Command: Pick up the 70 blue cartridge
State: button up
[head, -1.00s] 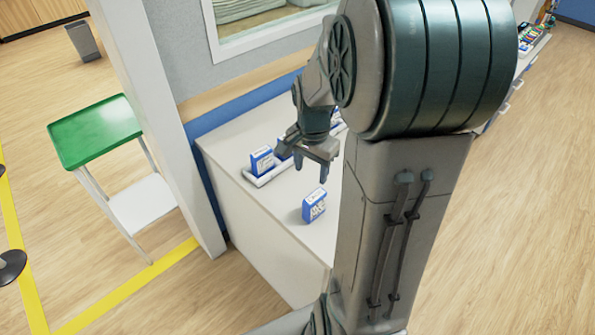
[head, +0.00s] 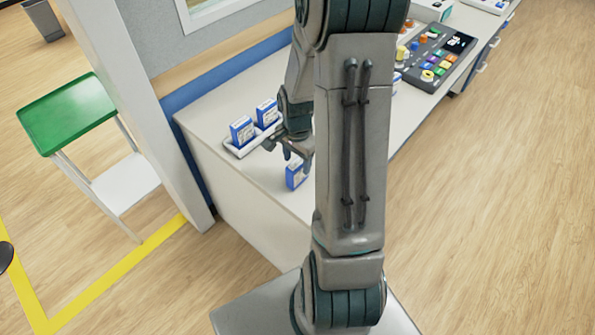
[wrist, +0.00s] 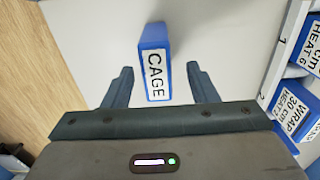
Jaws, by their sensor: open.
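A blue cartridge (head: 295,176) with a white label stands alone on the pale counter, just below my gripper (head: 288,152). In the wrist view this cartridge (wrist: 154,62) shows the word CAGE on its white face; I cannot read a 70 on it. My gripper (wrist: 160,70) is open, with one finger on each side of the cartridge in that view and a gap at both sides. I cannot tell how far down the fingers reach along it. Part of my gripper is hidden behind my arm in the head view.
A white tray (head: 231,149) holds other blue cartridges (head: 242,131) behind the lone one; they show at right in the wrist view (wrist: 292,108). A control panel (head: 428,72) with coloured buttons lies further right. A green-topped stand (head: 68,112) is at left.

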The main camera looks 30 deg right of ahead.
jog(key=f, duration=0.4)
jog(key=shift+s+a, duration=0.1)
jog(key=shift+s, duration=0.1)
jog(key=c, duration=1.1)
jog(key=shift+r, duration=0.1)
